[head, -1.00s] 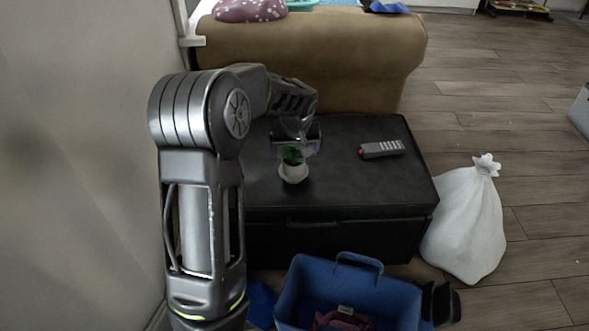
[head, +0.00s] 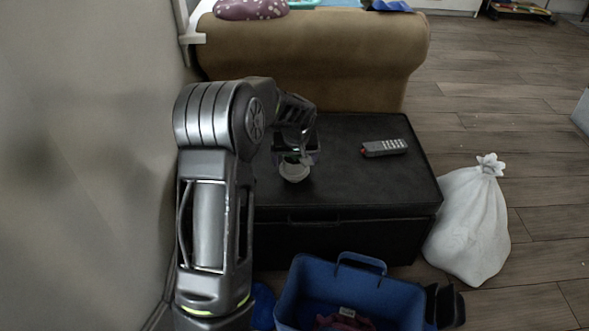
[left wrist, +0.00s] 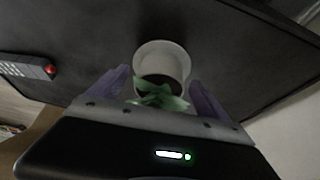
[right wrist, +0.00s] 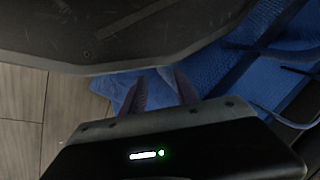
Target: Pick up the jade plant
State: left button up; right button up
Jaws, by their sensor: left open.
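The jade plant is a small green plant in a white pot (head: 294,173) on the black chest (head: 350,190). In the left wrist view the pot's white rim (left wrist: 162,48) and green leaves (left wrist: 160,95) show between my left gripper's fingers. My left gripper (head: 298,157) is open, with one finger (left wrist: 112,84) and the other (left wrist: 204,100) on either side of the plant. I cannot tell whether they touch it. In the head view the gripper hides most of the leaves. My right gripper (right wrist: 160,88) shows only in the right wrist view, where its fingers look apart and empty.
A remote (head: 384,148) lies on the chest to the right of the plant. A tan sofa (head: 310,60) stands behind. A blue bin (head: 350,290) is in front of the chest, and a white bag (head: 470,225) stands on the floor at right. A wall rises at left.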

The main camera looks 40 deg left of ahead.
pick_arm(q)
jog(key=shift+w+a+f, duration=0.1)
jog(key=shift+w+f, duration=0.05)
jog(key=shift+f, duration=0.3)
jog(key=shift+c, duration=0.5)
jog(key=c, duration=1.6)
jog(key=shift+r, duration=0.15)
notch_tip(320, 180, up, 10)
jog(key=p, duration=0.3)
